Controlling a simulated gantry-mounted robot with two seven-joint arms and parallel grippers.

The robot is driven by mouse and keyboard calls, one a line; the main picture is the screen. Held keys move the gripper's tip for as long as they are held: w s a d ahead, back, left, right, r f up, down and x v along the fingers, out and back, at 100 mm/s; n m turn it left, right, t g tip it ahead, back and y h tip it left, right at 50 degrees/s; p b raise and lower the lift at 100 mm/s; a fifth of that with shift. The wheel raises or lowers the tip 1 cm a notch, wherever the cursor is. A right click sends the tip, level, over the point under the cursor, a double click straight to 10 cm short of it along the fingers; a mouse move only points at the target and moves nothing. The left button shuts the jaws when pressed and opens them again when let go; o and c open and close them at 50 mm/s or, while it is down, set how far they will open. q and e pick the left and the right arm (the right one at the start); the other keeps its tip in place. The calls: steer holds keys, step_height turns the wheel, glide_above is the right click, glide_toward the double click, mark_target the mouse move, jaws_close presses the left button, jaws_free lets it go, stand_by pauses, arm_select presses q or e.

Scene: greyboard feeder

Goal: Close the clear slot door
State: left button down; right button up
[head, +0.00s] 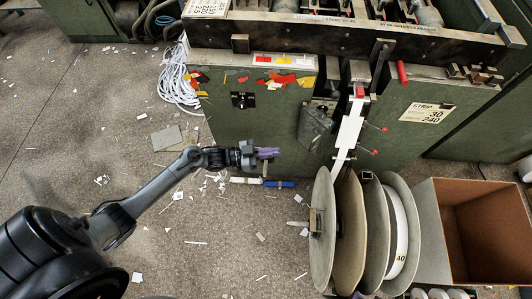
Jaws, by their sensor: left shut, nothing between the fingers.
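My left gripper (268,153), with purple fingers, is shut and empty. It is in front of the lower part of the green machine front (245,128), left of the reels; I cannot tell if it touches the panel. A clear slot door is hard to make out. A pale narrow slot strip (284,61) with red and yellow pieces behind or on it is near the top of the panel, above the gripper; I cannot tell whether a clear door there is open or shut. My right gripper is out of view.
Large reels (352,230) stand at the lower right, with a white strip (350,131) running up from them. A grey box (317,122) juts from the panel. An open brown-lined bin (428,230) is at the right. Paper scraps litter the floor, left of the reels.

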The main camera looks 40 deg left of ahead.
mark_target(309, 135)
arm_select(q)
steer(key=b+x, duration=0.3)
steer(key=x, duration=0.7)
